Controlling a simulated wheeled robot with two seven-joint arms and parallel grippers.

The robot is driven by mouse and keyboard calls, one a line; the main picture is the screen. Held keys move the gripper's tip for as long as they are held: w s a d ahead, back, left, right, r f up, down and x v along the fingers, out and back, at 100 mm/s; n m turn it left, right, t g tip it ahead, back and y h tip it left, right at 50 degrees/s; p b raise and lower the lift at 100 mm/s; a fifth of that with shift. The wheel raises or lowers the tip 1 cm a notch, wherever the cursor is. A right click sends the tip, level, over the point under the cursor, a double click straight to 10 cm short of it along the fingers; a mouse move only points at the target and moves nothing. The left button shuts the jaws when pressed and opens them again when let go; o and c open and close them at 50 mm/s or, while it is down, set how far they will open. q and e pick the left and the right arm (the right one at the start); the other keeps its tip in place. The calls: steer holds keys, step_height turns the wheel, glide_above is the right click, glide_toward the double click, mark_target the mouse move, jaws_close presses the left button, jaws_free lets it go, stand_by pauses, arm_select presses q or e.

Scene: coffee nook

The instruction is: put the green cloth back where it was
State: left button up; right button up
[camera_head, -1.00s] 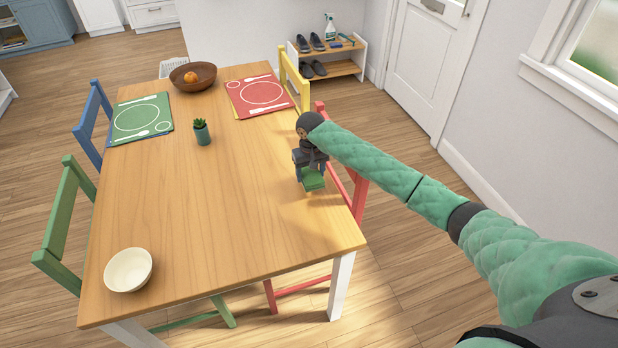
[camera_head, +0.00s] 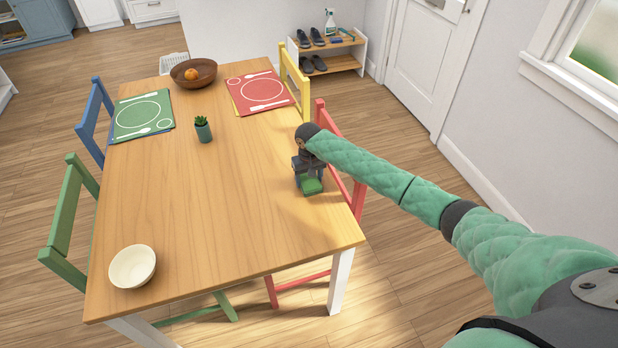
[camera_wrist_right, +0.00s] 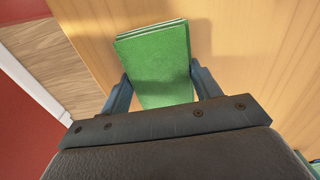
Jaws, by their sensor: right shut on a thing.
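The green cloth (camera_wrist_right: 156,65) is folded and sits between the fingers of my right gripper (camera_wrist_right: 160,92) in the right wrist view. In the head view my right gripper (camera_head: 309,180) is over the right side of the wooden table (camera_head: 210,220), near the red chair. A small part of the green cloth (camera_head: 312,186) shows below it there. The gripper is shut on the cloth, low over the tabletop; I cannot tell whether the cloth touches the wood. My left gripper is not in view.
A white bowl (camera_head: 133,266) stands at the near left corner. A potted plant (camera_head: 203,131), a green placemat (camera_head: 141,118), a red placemat (camera_head: 261,93) and a brown fruit bowl (camera_head: 194,74) are farther back. The red chair (camera_head: 343,150) is beside my right gripper. The table's middle is clear.

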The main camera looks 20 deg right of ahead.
mark_target(309, 179)
steer(key=o, duration=1)
steer(key=shift+r, duration=0.45)
arm_select(q)
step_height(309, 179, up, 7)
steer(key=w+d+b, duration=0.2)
steer(key=b, duration=0.1)
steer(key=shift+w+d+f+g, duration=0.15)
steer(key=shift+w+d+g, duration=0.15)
arm_select(e)
step_height(309, 179, up, 11)
steer(key=shift+r, duration=0.2)
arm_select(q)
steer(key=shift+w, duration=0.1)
